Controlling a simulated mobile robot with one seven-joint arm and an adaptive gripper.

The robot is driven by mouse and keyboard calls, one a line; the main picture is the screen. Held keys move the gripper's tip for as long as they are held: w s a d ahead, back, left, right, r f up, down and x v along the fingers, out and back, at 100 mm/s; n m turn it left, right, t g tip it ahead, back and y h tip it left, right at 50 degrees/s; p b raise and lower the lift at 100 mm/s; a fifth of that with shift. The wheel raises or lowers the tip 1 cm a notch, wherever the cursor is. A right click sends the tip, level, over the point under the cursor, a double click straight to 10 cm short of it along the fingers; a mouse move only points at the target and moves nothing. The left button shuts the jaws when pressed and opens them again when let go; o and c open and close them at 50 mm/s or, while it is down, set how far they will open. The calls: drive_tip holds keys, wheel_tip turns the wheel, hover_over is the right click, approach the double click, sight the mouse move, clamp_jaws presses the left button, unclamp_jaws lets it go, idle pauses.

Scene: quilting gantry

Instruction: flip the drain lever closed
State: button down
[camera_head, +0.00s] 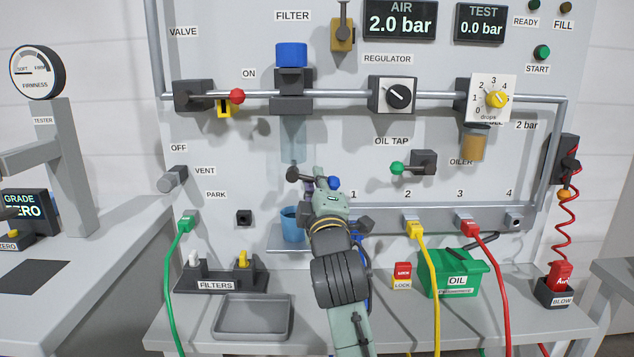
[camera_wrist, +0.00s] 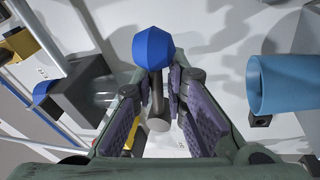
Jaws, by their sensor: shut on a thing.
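My gripper (camera_wrist: 160,88) is shut on the lever near the knob. In the head view my arm and gripper hide most of the stem. A dark round-ended part (camera_head: 293,174) sticks out to the left of my gripper.
A blue cup (camera_head: 291,224) stands on a small shelf below the filter, close to my gripper; it also shows at the right of the wrist view (camera_wrist: 285,85). The manifold (camera_head: 385,216) with hose plugs runs to the right. A grey tray (camera_head: 252,317) lies on the bench.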

drive_tip(key=n, duration=0.2)
drive_tip(key=r+n+y+b, duration=0.1)
drive_tip(key=shift+d+n+g, duration=0.15)
drive_tip(key=shift+n+g, duration=0.15)
drive_tip(key=shift+n, duration=0.1)
drive_tip(key=shift+r, duration=0.25)
drive_tip(key=c, duration=1.7)
unclamp_jaws()
drive_tip(key=v, duration=1.2)
